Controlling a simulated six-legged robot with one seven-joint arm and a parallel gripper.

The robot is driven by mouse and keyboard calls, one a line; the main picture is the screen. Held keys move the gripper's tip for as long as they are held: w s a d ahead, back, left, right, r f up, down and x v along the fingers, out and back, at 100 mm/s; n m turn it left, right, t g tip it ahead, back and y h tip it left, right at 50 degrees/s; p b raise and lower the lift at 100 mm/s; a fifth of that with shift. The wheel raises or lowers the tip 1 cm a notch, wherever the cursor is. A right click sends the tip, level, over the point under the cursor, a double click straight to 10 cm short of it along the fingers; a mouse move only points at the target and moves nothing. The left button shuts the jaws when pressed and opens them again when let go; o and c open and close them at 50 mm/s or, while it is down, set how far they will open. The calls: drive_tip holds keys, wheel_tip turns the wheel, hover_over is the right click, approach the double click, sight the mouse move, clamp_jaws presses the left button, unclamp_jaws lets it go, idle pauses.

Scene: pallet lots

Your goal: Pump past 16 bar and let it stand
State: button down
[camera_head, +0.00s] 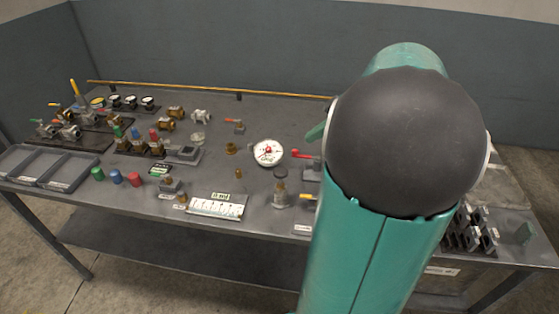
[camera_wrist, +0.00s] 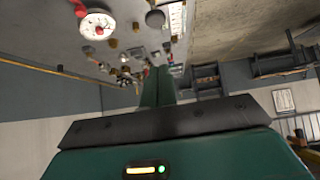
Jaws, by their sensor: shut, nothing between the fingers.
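The round white pressure gauge (camera_head: 268,152) faces up on the bench, with red on its dial; its reading is too small to make out. It also shows in the wrist view (camera_wrist: 97,26). A red lever (camera_head: 305,156) sits just right of it, and a yellow-handled part (camera_head: 307,197) lies nearer the front edge. My arm covers the bench right of these, so any pump handle there is hidden. My gripper (camera_wrist: 157,78) shows green fingers, shut and empty, apart from the gauge in the wrist view.
The grey bench (camera_head: 215,170) carries valves and fittings at the left, with empty trays (camera_head: 45,168) at its left end. A white chart plate (camera_head: 217,206) lies near the front edge. A yellow rail (camera_head: 200,88) runs along the back. Dark slotted holders (camera_head: 468,232) stand at the right.

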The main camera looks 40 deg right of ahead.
hover_over(287, 174)
wheel_tip(287, 174, down, 7)
drive_tip(key=shift+d+r, duration=0.1)
drive_tip(key=shift+r, duration=0.1)
wheel_tip(287, 174, down, 3)
drive_tip(key=shift+r, duration=0.15)
drive_tip(key=shift+f, duration=0.75)
drive_tip(key=shift+w, duration=0.1)
drive_tip(key=shift+f, duration=1.85)
